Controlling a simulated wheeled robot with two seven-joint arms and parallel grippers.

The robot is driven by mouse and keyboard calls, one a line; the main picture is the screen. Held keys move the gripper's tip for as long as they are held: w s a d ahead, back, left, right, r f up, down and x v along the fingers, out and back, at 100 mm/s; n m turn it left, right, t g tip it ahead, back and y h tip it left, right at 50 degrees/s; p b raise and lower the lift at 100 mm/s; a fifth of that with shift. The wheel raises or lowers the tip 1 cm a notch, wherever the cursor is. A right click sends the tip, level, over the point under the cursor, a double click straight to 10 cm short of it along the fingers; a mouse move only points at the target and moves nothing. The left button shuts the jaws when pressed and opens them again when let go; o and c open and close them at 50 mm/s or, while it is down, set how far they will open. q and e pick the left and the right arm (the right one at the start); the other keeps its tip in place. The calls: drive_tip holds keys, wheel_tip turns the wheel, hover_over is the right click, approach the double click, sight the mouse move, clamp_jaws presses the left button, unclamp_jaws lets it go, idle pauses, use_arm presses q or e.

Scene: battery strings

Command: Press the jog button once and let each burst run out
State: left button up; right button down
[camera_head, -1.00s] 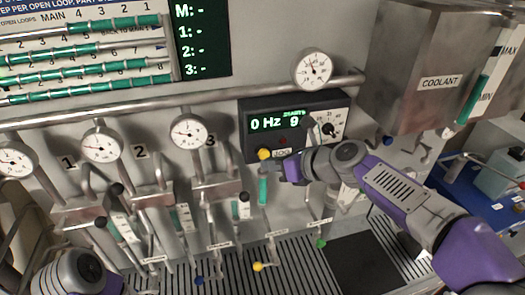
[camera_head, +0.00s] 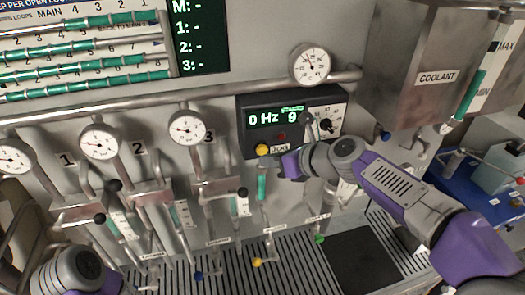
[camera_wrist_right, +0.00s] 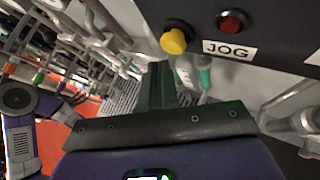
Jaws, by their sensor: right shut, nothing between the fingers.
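The yellow jog button (camera_head: 262,149) sits on the dark drive panel (camera_head: 246,118), left of its JOG label (camera_head: 279,149). In the right wrist view the yellow button (camera_wrist_right: 173,41) stands out from the panel, just beyond and slightly right of the fingertips. My right gripper (camera_head: 270,162) is shut and empty, just below the button. In the wrist view its dark fingers (camera_wrist_right: 160,75) are together, with a small gap to the button apparent. My left gripper is out of view; only part of that arm shows at lower left.
A red button (camera_wrist_right: 231,22) is close to the jog button, up and right. A sight tube (camera_head: 262,184) hangs below the panel. Several valve levers and gauges (camera_head: 188,128) line the left. The coolant tank (camera_head: 425,60) is at upper right.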

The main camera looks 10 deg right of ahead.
use_arm(q)
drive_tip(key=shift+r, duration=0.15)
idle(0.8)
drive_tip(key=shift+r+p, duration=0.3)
drive_tip(key=shift+p, duration=0.15)
use_arm(e)
drive_tip(key=shift+w, duration=0.45)
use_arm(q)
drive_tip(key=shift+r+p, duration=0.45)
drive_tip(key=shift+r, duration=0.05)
use_arm(e)
drive_tip(key=shift+w, duration=0.55)
drive_tip(key=shift+s, duration=0.1)
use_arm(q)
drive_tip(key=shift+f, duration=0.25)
use_arm(e)
drive_tip(key=shift+s, duration=0.95)
use_arm(q)
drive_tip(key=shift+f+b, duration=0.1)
drive_tip(key=shift+b, duration=0.2)
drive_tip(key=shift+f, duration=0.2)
use_arm(e)
drive_tip(key=shift+s+d, duration=0.1)
drive_tip(key=shift+s, duration=2.35)
